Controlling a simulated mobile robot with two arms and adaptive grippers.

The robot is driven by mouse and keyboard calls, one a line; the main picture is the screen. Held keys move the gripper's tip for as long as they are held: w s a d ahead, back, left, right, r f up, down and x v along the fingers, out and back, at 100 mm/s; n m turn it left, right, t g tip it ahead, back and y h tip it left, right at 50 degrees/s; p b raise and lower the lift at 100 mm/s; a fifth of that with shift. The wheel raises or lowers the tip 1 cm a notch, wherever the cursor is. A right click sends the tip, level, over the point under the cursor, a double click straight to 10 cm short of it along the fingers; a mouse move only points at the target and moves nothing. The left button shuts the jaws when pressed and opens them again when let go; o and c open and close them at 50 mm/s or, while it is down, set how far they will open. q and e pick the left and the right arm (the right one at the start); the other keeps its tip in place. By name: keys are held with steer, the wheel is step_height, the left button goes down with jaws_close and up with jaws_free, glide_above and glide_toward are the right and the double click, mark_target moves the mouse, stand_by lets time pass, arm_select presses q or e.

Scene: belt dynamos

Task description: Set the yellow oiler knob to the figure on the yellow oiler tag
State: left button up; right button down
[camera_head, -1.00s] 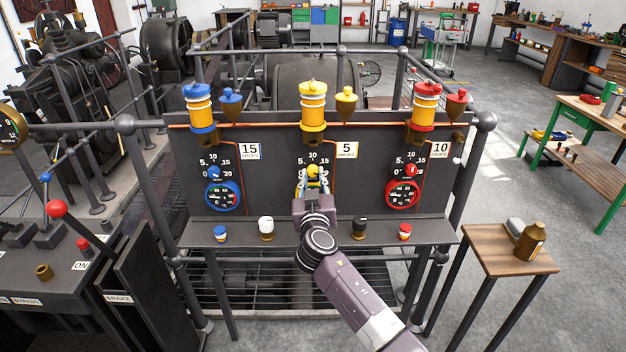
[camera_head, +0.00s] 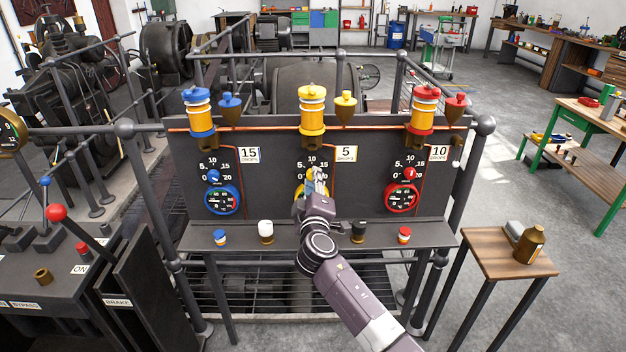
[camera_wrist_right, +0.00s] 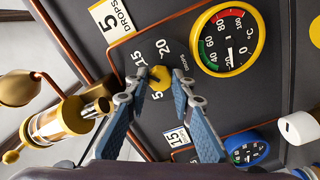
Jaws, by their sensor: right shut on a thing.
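The yellow oiler knob (camera_wrist_right: 160,84) sits on the dark panel amid its printed scale, and my right gripper (camera_wrist_right: 161,75) is closed around it. In the head view the right gripper (camera_head: 316,182) hides most of the knob. I cannot tell which figure the knob points at. The yellow oiler tag (camera_head: 346,152) reads 5 drops, and it also shows in the right wrist view (camera_wrist_right: 109,19). The yellow oiler (camera_head: 312,111) stands above the knob. My left gripper is out of view.
The blue knob (camera_head: 213,177) and red knob (camera_head: 409,174) flank the yellow one, with tags 15 and 10. The yellow-rimmed gauge (camera_wrist_right: 261,40) is beside the yellow knob. Several small caps stand on the ledge (camera_head: 290,236) below. A brown bottle (camera_head: 529,245) stands on the side table.

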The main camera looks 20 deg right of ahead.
steer(key=shift+a+n+p, duration=0.1)
steer(key=shift+n+p, duration=4.95)
steer(key=shift+n, duration=6.15)
steer(key=c, duration=1.7)
jaws_free()
steer(key=shift+o, duration=0.2)
steer(key=shift+r, duration=0.1)
